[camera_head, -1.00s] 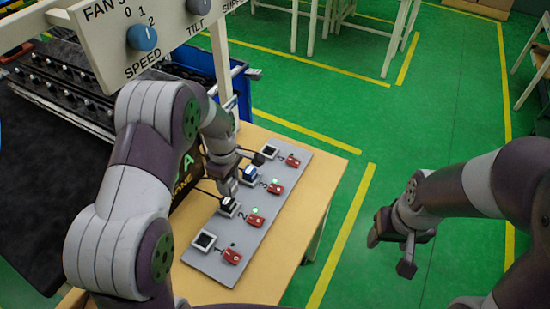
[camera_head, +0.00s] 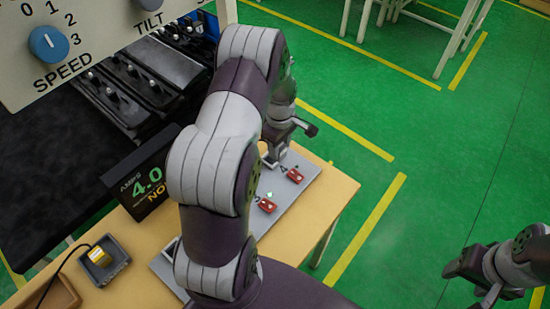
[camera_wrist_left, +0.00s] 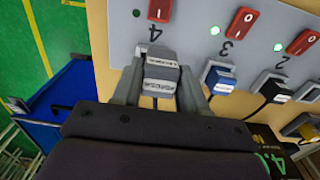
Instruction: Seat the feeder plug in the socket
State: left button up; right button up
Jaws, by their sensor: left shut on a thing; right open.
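The grey socket panel (camera_head: 297,186) lies on the wooden table, partly hidden by my left arm. In the left wrist view my left gripper (camera_wrist_left: 160,92) is shut on a grey plug (camera_wrist_left: 161,68) with a white label, over the place marked 4. The plug hides socket 4, so I cannot tell whether it is seated. The lamp beside 4 (camera_wrist_left: 137,12) looks dark. A blue plug (camera_wrist_left: 221,78) stands at 3 and a black plug (camera_wrist_left: 272,88) at 2, both with lit green lamps. My right gripper (camera_head: 478,285) is open and empty over the floor.
Red rocker switches (camera_wrist_left: 160,10) line the panel. A yellow plug (camera_head: 98,256) sits in a grey holder (camera_head: 118,262) at left. A fan control panel (camera_head: 95,45) overhangs the upper left.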

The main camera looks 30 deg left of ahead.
pick_arm(q)
jog(key=a+f, duration=0.1)
jog(key=w+a+f, duration=0.1)
jog(key=a+f+b, duration=0.1)
jog(key=shift+w, duration=0.25)
jog(key=shift+w+a+f+b, duration=0.2)
jog(key=shift+w+a+b, duration=0.05)
jog(key=shift+b, duration=0.05)
jog(key=f+b, duration=0.1)
jog(key=s+f+b, duration=0.1)
jog(key=f+b, duration=0.1)
jog(key=shift+f, duration=0.3)
jog(key=shift+w+r, duration=0.1)
jog(key=shift+r, duration=0.1)
jog(key=shift+w+f, duration=0.15)
jog(key=shift+w, duration=0.05)
jog(key=o, duration=0.7)
jog(key=shift+c, duration=0.2)
jog(key=o, duration=0.4)
jog(key=shift+s, duration=0.1)
pick_arm(e)
notch_tip(320, 180, down, 6)
jog(key=shift+w+d, duration=0.15)
jog(key=shift+w, duration=0.3)
